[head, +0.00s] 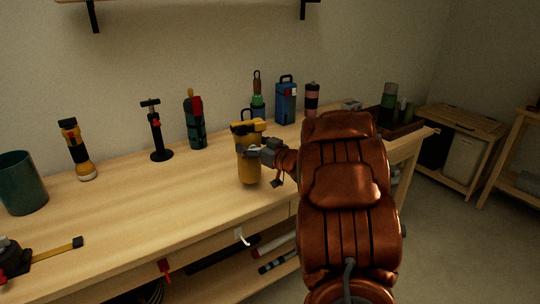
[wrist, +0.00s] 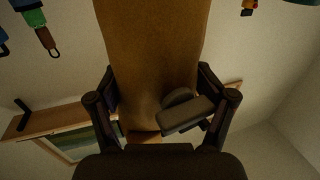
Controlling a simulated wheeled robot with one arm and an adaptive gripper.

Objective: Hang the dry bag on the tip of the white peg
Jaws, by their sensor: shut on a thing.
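The ochre-yellow dry bag (head: 249,164) hangs upright in my gripper (head: 265,153), which is shut on its side. It has a yellow top and a dark loop above it. In the head view it appears over the front part of the bench top; whether its base touches the wood is unclear. In the wrist view the bag (wrist: 152,55) fills the middle between the two dark fingers of my gripper (wrist: 160,103). The white peg (head: 241,236) sticks out from the bench's front edge, below the bag and slightly left in the head view. Nothing hangs on it.
A red peg (head: 164,268) is on the front edge further left. A pump (head: 157,132), a torch (head: 77,150), a blue lantern (head: 286,103) and several bottles stand along the back of the bench (head: 130,205). A teal cup (head: 21,183) stands at left. The bench's middle is clear.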

